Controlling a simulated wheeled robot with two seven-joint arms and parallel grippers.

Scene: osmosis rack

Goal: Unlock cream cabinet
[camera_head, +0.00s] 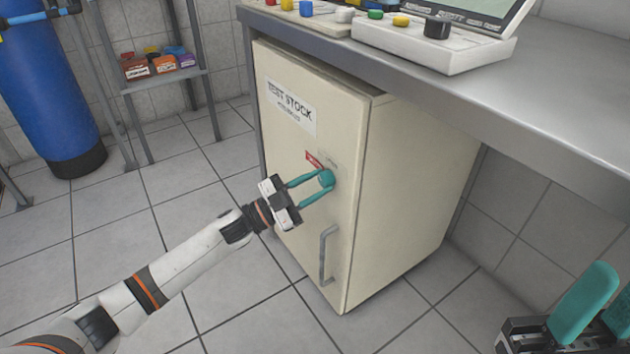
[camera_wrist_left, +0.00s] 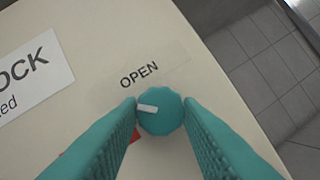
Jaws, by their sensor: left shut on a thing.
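The cream cabinet (camera_head: 290,160) stands under the bench with its door shut and a "TEST STOCK" label (camera_head: 291,106) on it. A round teal knob (camera_head: 326,177) sits on the door above the handle (camera_head: 326,255). My left gripper (camera_head: 324,182) is shut on the knob, one finger on each side. In the left wrist view, the knob (camera_wrist_left: 161,110) has a white mark pointing left. The word "OPEN" (camera_wrist_left: 139,74) is above it, and a red label (camera_wrist_left: 131,137) is partly hidden by a finger. My right gripper (camera_head: 598,318) is at the bottom right, fingers apart and empty.
A metal bench (camera_head: 540,115) overhangs the cabinet, with a white control box (camera_head: 440,45) on top. A blue tank (camera_head: 45,90) and a shelf rack (camera_head: 165,80) stand at the left. The tiled floor before the cabinet is clear.

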